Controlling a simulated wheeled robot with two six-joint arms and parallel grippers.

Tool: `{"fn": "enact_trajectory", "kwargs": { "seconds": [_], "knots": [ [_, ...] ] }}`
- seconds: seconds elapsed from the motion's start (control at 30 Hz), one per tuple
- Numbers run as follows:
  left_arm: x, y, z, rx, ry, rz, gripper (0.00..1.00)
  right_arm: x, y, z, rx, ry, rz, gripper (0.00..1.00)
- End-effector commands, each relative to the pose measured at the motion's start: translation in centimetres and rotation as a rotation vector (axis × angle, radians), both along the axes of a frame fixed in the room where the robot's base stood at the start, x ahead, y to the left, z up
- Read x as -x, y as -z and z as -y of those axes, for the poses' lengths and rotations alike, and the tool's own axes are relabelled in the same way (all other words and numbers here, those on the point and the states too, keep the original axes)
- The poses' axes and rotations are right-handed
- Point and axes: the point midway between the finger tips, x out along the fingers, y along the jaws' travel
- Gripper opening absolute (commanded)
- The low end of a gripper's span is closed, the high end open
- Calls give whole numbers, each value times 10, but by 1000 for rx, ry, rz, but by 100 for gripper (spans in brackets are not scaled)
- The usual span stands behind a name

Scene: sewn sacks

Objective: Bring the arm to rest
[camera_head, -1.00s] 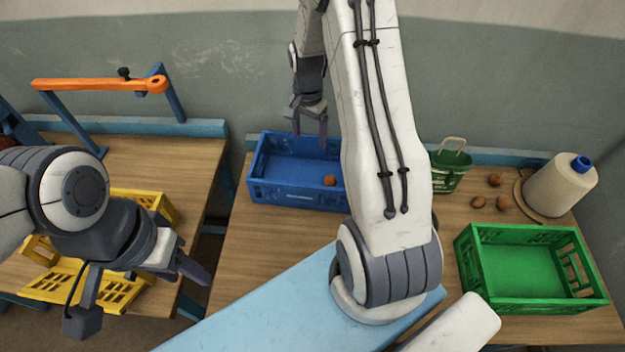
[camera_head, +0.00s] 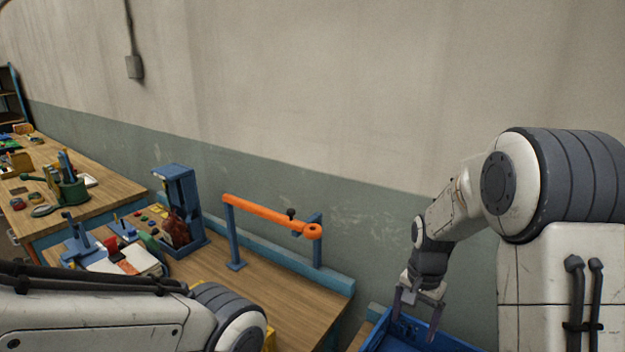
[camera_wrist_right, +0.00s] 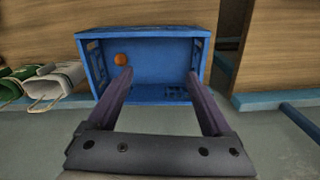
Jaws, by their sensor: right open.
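My right gripper (camera_head: 416,316) hangs at the lower right of the head view, its fingers pointing down over the visible corner of a blue crate (camera_head: 400,343). In the right wrist view the gripper (camera_wrist_right: 160,77) is open, with nothing between its two dark fingers. Beyond them is the blue crate (camera_wrist_right: 150,32), with one small brown-orange ball (camera_wrist_right: 121,59) inside. I cannot tell the exact gap between fingertips and crate. Part of my left arm crosses the lower left of the head view; its gripper is out of frame.
An orange bar (camera_head: 262,212) on blue posts and a blue stand (camera_head: 178,190) are on the middle table. A farther table holds a green pot of tools (camera_head: 70,188). The wall (camera_head: 370,200) is close behind.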

Motion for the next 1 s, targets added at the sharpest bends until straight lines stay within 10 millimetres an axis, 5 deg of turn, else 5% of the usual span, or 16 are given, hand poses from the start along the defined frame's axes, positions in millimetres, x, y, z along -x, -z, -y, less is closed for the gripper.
{"fn": "enact_trajectory", "kwargs": {
  "seconds": [0.03,0.2,0.33,0.5,0.6,1.0],
  "knots": [
    [0,4,0,0,0,0,50,13,-13,-37,-5,-140,12,85],
    [0,10,0,0,1,0,50,91,-47,-136,-27,-659,35,85],
    [0,14,0,0,1,0,50,161,-58,-176,-47,-1024,50,85],
    [0,17,0,0,1,0,50,223,-59,-190,-68,-1338,63,85],
    [0,18,0,0,1,0,50,239,-59,-191,-73,-1423,66,85],
    [0,18,0,0,1,0,50,243,-59,-191,-75,-1445,64,85]
  ]
}}
